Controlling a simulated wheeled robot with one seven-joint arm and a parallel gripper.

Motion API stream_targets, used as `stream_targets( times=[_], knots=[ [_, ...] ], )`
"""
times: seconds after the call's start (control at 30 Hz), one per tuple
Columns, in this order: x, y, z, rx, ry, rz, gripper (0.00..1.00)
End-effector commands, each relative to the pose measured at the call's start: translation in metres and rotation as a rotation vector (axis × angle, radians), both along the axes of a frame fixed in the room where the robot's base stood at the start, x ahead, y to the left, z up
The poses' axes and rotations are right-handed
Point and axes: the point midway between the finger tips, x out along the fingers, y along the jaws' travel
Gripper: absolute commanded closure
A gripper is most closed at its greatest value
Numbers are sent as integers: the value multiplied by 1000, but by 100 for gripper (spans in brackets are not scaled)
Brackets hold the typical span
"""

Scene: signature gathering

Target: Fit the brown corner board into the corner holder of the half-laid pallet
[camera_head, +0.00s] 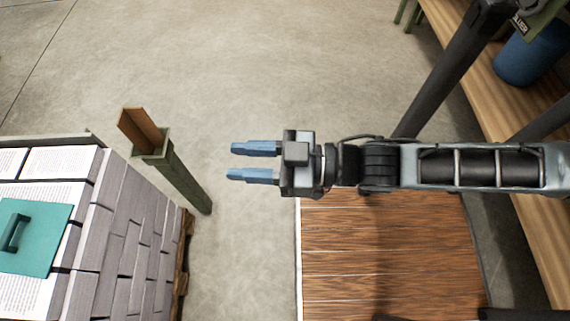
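The brown corner board (141,128) stands upright in the top of the green corner holder (176,175), with its upper part showing above the rim. How deep it sits is hidden by the holder's wall. The holder is a tall green post beside the far right corner of the half-laid pallet (184,262), which carries stacked paper blocks. My gripper (252,162) has two blue fingers pointing left, spread apart with nothing between them. It is to the right of the board and holder, clear of both.
A teal plate with a handle (38,238) lies on the paper stack (88,210). A wooden-slatted surface (360,255) is under my arm. A wooden bench (470,60) with a blue bin (530,52) runs along the right. Bare concrete floor (250,60) lies beyond.

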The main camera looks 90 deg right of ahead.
Motion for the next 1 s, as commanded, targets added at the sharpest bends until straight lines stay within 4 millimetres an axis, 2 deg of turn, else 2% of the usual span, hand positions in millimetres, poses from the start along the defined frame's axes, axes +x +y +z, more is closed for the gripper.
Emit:
stream_targets(
  times=[0.03,0.1,0.3,0.7,0.9,1.0],
  knots=[
    [-15,10,9,16,43,11,65],
    [-30,19,19,29,97,20,65],
    [-55,34,38,57,206,49,65],
    [-60,37,42,61,230,55,65],
    [-60,37,64,61,229,56,65],
    [-60,37,65,61,229,56,65]
  ],
)
